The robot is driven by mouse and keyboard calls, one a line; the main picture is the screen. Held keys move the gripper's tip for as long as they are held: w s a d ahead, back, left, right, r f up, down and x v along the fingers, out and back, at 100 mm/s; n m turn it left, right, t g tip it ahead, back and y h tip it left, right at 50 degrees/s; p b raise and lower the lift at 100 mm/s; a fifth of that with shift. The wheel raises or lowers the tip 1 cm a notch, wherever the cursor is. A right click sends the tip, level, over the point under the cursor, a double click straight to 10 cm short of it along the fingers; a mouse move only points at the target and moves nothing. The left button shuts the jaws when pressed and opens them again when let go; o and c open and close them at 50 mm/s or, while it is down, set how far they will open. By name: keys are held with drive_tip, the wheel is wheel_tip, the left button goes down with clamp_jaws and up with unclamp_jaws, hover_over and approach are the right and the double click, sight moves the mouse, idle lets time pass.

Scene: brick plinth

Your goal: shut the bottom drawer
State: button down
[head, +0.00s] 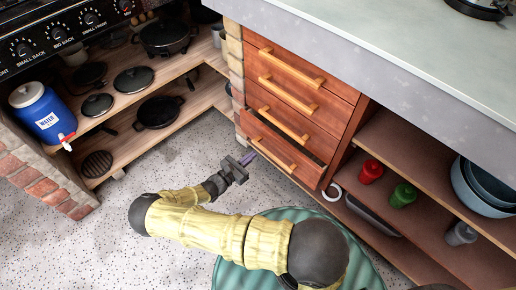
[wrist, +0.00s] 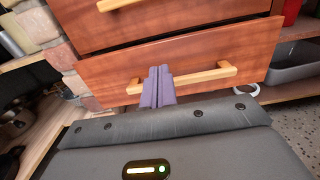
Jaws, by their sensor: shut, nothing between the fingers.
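The bottom drawer (head: 260,130) is the lowest of several wooden drawers and stands slightly open, with a dark gap above its front. Its pale bar handle (head: 273,156) runs along the front. My gripper (head: 249,157) is close to the left end of this handle, with its purple fingers shut and empty. In the wrist view, the closed fingers (wrist: 158,87) overlap the handle (wrist: 205,78) left of its middle, in front of the drawer front (wrist: 200,57). I cannot tell whether they touch it.
Open shelves right of the drawers hold a red jar (head: 370,171), a green jar (head: 403,195) and pans (head: 485,185). Left shelves hold pans and a blue water container (head: 44,112). Speckled floor (head: 120,215) is free at the left.

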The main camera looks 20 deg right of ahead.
sight(284, 145)
drive_tip(key=shift+v, duration=1.75)
drive_tip(key=s+b, duration=0.1)
drive_tip(key=b, duration=0.2)
drive_tip(key=s+d+b, duration=0.1)
drive_tip(key=s+b, duration=0.1)
drive_tip(key=b, duration=0.1)
drive_tip(key=s+d+b, duration=0.1)
drive_tip(key=s+b, duration=0.1)
drive_tip(key=b, duration=0.1)
drive_tip(key=shift+r, duration=0.1)
drive_tip(key=b+x, duration=0.3)
drive_tip(key=x, duration=0.3)
drive_tip(key=b+x, duration=0.3)
drive_tip(key=x, duration=0.4)
drive_tip(key=shift+f, duration=0.25)
drive_tip(key=shift+w+d+r, duration=0.15)
drive_tip(key=shift+w+d, duration=0.1)
drive_tip(key=shift+d, duration=0.2)
